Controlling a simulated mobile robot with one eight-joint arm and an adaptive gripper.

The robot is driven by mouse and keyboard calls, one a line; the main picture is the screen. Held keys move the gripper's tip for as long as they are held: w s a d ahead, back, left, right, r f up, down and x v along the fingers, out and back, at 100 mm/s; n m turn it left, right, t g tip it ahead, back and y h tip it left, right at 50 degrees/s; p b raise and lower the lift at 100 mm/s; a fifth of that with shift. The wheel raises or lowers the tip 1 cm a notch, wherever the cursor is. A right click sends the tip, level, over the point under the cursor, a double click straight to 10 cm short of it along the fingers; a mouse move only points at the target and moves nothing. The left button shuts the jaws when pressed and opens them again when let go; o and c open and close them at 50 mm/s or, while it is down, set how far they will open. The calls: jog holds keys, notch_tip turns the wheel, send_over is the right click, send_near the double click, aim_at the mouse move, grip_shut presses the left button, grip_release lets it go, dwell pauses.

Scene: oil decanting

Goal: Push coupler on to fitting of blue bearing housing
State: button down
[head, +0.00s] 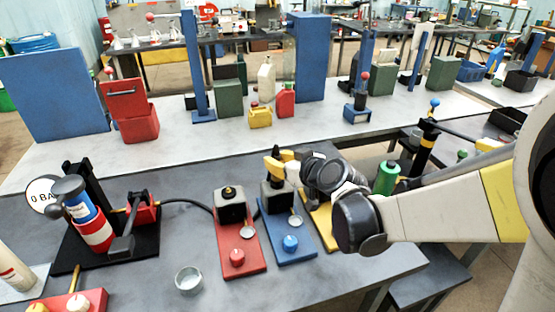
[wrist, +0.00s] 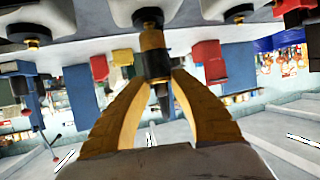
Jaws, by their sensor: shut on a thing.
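The blue bearing housing is a dark block with a pale face on a blue base (head: 287,243), between the red and yellow ones. My gripper (head: 281,158) is above this block, with its yellow fingers low over its top. In the wrist view, which looks upside down, the fingers (wrist: 157,80) are shut on the brass and black coupler (wrist: 153,55). The coupler's end is in line with the dark fitting (wrist: 148,16) of the middle housing and close to or touching it. Whether it is seated cannot be told. In the head view the fingers hide the fitting.
A red-based housing (head: 237,258) stands to the left and a yellow-based one (head: 321,222) to the right, partly behind my arm. A black hose (head: 186,202) runs from the grease pump (head: 92,228). A small metal dish (head: 188,280) sits in front.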

jog(key=shift+f+b, duration=0.45)
jog(key=shift+f, duration=0.15)
jog(key=c, duration=1.1)
grip_release()
jog(key=shift+c, duration=0.2)
